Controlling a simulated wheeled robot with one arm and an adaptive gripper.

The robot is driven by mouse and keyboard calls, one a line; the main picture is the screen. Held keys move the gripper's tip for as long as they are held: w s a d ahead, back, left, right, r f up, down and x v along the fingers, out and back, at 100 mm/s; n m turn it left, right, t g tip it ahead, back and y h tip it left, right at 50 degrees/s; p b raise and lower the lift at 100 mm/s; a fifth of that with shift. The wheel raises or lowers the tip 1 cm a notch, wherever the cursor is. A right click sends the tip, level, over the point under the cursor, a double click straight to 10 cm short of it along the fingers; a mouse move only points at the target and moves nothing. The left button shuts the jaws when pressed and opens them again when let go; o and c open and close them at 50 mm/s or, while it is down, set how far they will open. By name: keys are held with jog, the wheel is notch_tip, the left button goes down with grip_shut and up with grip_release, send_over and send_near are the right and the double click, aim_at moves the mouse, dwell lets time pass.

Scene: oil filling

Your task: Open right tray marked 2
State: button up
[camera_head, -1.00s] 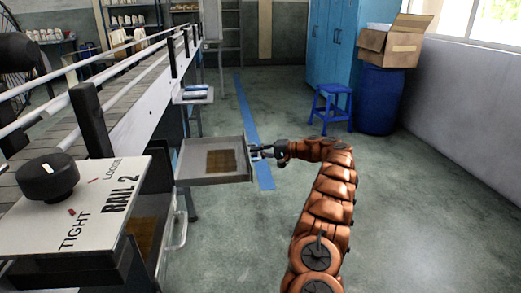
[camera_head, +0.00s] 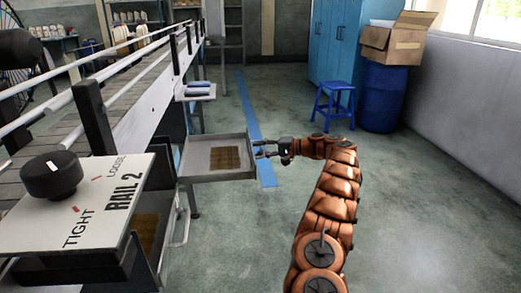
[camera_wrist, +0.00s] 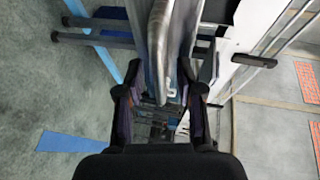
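A shallow grey metal tray (camera_head: 190,172) sticks out from the right side of the conveyor, pulled open, with a brownish patch on its floor. I see no number on the tray itself. My gripper (camera_head: 262,149) is just off the tray's right outer edge, with its two fingers spread and apparently nothing between them. In the wrist view my gripper (camera_wrist: 160,98) also shows its fingers wide apart. A grey metal edge (camera_wrist: 160,45) lies ahead of and between them; I cannot tell whether it is the tray's handle.
A panel labelled RAIL 2 (camera_head: 122,194) with a black knob (camera_head: 51,176) stands at the near left. A blue stool (camera_head: 333,103) and a blue barrel (camera_head: 383,98) stand farther back. The floor right of my arm is clear.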

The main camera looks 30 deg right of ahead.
jog(key=v, duration=1.2)
